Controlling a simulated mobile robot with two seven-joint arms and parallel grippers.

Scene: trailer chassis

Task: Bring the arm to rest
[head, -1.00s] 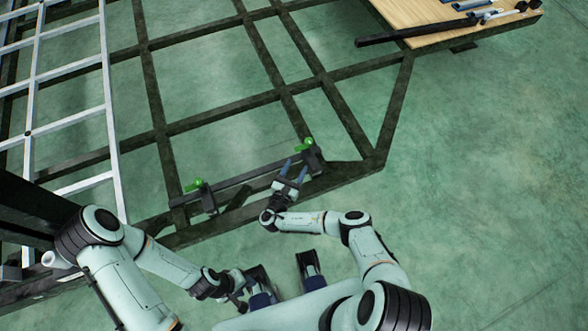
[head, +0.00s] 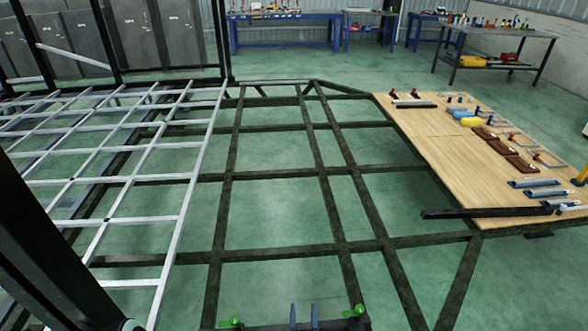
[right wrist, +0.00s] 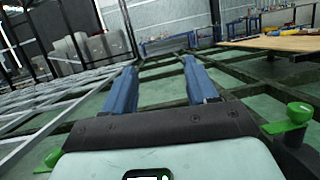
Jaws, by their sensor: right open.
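Whether the gripper touches the bar cannot be told. My left gripper is out of view.
The dark chassis frame (head: 327,195) spreads over the green floor, with a white grid (head: 187,175) at left. A wooden board (head: 440,140) at right holds tools and parts, and a dark bar (head: 490,212) lies at its near edge. Workbenches (head: 285,30) stand at the back.

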